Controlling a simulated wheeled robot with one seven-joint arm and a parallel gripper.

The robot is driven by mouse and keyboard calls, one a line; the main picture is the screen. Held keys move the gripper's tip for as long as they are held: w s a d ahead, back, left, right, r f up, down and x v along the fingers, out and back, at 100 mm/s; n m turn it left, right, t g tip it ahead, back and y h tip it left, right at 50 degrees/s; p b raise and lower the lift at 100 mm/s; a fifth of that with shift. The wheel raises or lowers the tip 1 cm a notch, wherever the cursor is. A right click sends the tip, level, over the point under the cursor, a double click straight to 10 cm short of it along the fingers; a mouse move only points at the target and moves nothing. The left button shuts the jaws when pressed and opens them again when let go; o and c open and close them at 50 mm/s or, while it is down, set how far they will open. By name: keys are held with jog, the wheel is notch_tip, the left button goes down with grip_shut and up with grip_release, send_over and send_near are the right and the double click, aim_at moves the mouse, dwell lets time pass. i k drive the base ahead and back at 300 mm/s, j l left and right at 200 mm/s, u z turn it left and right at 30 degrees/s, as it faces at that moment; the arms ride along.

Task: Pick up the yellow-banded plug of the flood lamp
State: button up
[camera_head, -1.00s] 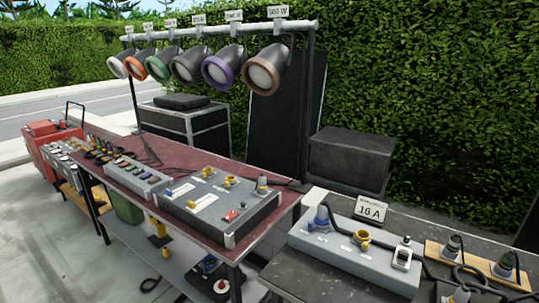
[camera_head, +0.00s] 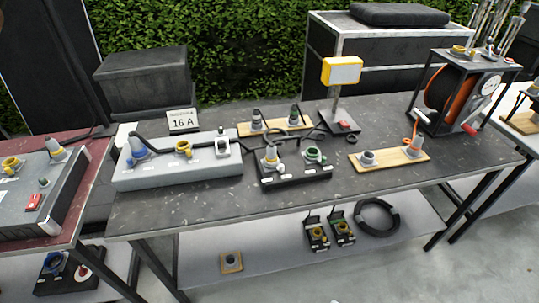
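The flood lamp (camera_head: 342,70) has a yellow frame and stands on a short post near the back of the dark table. Dark cables run near the lamp's foot. At this size I cannot tell which plug has a yellow band or which cable belongs to the lamp. My gripper is not in view.
A grey socket box (camera_head: 180,172) with a "16 A" sign (camera_head: 182,120) behind it is on the left. A black socket box (camera_head: 297,177) stands mid-table. A wooden board (camera_head: 387,160) and an orange cable reel (camera_head: 455,97) are at right. The table's front left is clear.

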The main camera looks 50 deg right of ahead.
aim_at(272, 153)
jog(key=i+l+z, duration=0.3)
jog(key=i, duration=0.15)
jog(key=i+l+z, duration=0.2)
jog(key=i+z, duration=0.15)
jog(key=i, duration=0.15)
jog(key=k+j, duration=0.35)
jog(key=k, duration=0.15)
jog(key=i+j+z, duration=0.2)
jog(key=j, duration=0.15)
jog(key=k, duration=0.1)
